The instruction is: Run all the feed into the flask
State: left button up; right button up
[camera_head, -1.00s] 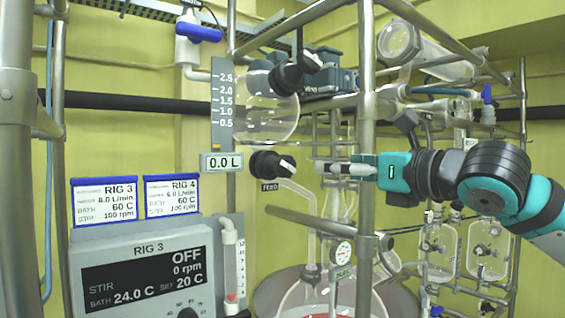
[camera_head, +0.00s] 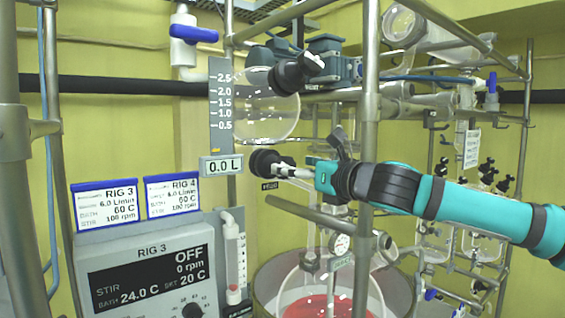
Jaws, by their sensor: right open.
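The round glass feed vessel (camera_head: 268,118) hangs behind a grey level scale (camera_head: 221,105) and looks clear. The display (camera_head: 221,165) under the scale reads 0.0 L. A black valve knob (camera_head: 298,73) sits at the vessel's upper right. A lower black feed knob (camera_head: 262,161) sits beside the display. My right gripper (camera_head: 282,172) is open, with its fingers at the right side of the feed knob; whether they touch it cannot be told. The glass flask (camera_head: 290,292), cut off at the bottom edge, holds red liquid (camera_head: 318,304). My left gripper is not in view.
The RIG 3 control box (camera_head: 150,265) shows OFF, 0 rpm, bath 24.0 C and set 20 C, with two cards above it. A steel post (camera_head: 368,120) stands near my right arm. Other glassware and pipes fill the right side.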

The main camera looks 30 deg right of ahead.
jog(key=shift+w+a, duration=0.15)
jog(key=shift+w, duration=1.1)
jog(key=shift+w+a, duration=0.1)
jog(key=shift+w, duration=1.1)
jog(key=shift+s, duration=0.1)
jog(key=shift+c, duration=0.4)
jog(key=c, duration=0.9)
jog(key=shift+c, duration=1.3)
jog(key=shift+f, duration=0.1)
jog(key=shift+c, duration=0.2)
jog(key=shift+w, duration=0.25)
